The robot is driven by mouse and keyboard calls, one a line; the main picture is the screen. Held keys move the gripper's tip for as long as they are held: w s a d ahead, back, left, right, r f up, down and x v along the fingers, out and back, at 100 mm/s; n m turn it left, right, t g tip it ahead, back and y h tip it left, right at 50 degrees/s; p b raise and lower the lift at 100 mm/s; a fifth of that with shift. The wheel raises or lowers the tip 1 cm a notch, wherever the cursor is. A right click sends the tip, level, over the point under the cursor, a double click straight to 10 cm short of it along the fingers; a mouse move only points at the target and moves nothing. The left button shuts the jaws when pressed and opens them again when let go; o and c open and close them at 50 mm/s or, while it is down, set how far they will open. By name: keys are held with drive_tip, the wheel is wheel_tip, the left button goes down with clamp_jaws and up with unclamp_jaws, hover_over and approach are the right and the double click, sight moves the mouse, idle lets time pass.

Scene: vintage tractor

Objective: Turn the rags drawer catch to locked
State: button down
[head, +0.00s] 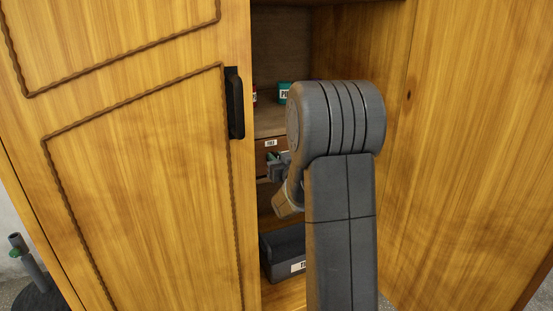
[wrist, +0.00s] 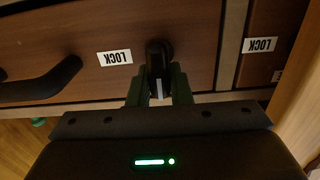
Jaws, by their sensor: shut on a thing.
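My gripper (wrist: 159,82) is shut on a black drawer catch (wrist: 158,55) in the wrist view, with one green finger on each side of it. A pale line on the catch points down in the picture, toward my gripper. An upside-down LOCK label (wrist: 115,58) is left of the catch on the brown drawer front (wrist: 200,40). A black curved handle (wrist: 42,84) is further left on this drawer. In the head view my gripper (head: 272,168) is at the drawer front (head: 265,157) inside the cabinet, partly hidden by my arm. Which drawer is the rags one cannot be read.
A second drawer front (wrist: 275,35) with its own LOCK label (wrist: 259,45) is at the right. The wooden cabinet door (head: 140,180) with a black handle (head: 235,103) is close on the left. A dark bin (head: 283,250) stands below. A green-labelled box (head: 284,92) is on the shelf above.

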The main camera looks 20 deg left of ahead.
drive_tip(key=m, duration=0.4)
drive_tip(key=shift+w+d+m, duration=0.2)
drive_tip(key=shift+m, duration=0.2)
drive_tip(key=m, duration=0.2)
drive_tip(key=m+p, duration=0.1)
drive_tip(key=m, duration=0.1)
drive_tip(key=shift+w+d+f+m, duration=0.15)
drive_tip(key=shift+f+m, duration=0.05)
drive_tip(key=shift+m, duration=0.1)
drive_tip(key=shift+w+d+f+m+p, duration=0.15)
drive_tip(key=shift+m+p, duration=0.2)
drive_tip(key=shift+m, duration=1.05)
drive_tip(key=shift+s+a+f+m+p, duration=0.15)
drive_tip(key=shift+m+p, duration=0.25)
drive_tip(key=shift+m, duration=1)
drive_tip(key=shift+w+d+f+m+p, duration=0.1)
drive_tip(key=shift+w+f+m+p, duration=0.2)
drive_tip(key=shift+m, duration=1.1)
drive_tip(key=shift+s, duration=0.15)
drive_tip(key=c, duration=1.3)
unclamp_jaws()
